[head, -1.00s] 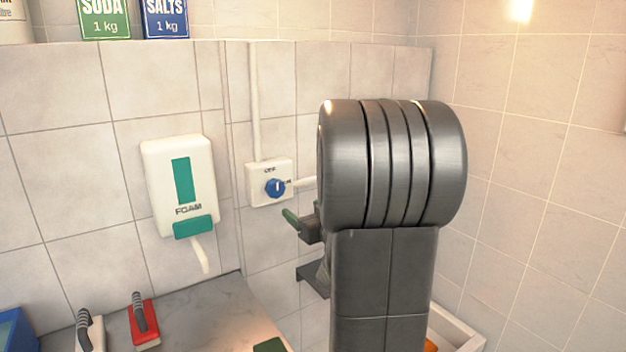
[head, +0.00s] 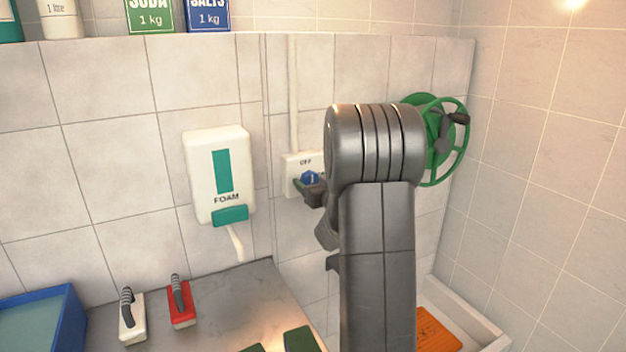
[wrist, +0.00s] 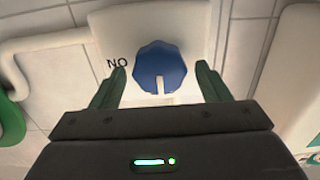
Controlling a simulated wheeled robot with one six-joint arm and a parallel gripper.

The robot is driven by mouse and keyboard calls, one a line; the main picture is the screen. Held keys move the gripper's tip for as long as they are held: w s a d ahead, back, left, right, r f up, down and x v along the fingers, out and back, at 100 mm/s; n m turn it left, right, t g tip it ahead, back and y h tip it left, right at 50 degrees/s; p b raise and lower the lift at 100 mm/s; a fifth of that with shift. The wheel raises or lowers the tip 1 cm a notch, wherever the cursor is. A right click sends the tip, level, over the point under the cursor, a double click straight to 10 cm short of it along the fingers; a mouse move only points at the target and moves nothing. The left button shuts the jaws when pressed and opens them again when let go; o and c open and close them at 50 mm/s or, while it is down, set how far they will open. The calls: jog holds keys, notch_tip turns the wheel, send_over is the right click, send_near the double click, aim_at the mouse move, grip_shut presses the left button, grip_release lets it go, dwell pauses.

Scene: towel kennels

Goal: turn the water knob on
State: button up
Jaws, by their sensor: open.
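The water knob (head: 310,177) is blue and faceted, on a white switch plate (head: 289,164) on the tiled wall. "OFF" is printed above it in the head view. In the wrist view the knob (wrist: 160,66) sits between the two green fingers of my gripper (wrist: 162,70), with gaps at both sides. Its white pointer mark points down in that upside-down view, and the ON label reads as "NO" at its left. In the head view my gripper (head: 311,186) is at the knob, partly covering its lower part. My gripper is open and holds nothing.
A foam dispenser (head: 217,175) hangs left of the knob. A green hose reel (head: 456,140) is on the wall at right, partly behind my arm. A red brush (head: 181,303) and a white brush (head: 132,318) lie on the counter (head: 215,300) below.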

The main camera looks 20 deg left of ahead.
jog(key=c, duration=1)
jog(key=shift+o, duration=0.2)
jog(key=shift+w+m, duration=0.1)
jog(key=shift+m, duration=0.2)
jog(key=m, duration=0.3)
jog(key=shift+m, duration=0.4)
jog(key=m+p, duration=0.1)
jog(key=m, duration=0.3)
jog(key=shift+w+d+m, duration=0.1)
jog(key=shift+m, duration=0.2)
jog(key=m+p, duration=0.1)
jog(key=m, duration=0.3)
jog(key=shift+f, duration=0.1)
jog(key=shift+f+m+p, duration=0.15)
jog(key=shift+m+p, duration=0.5)
jog(key=shift+m, duration=1.75)
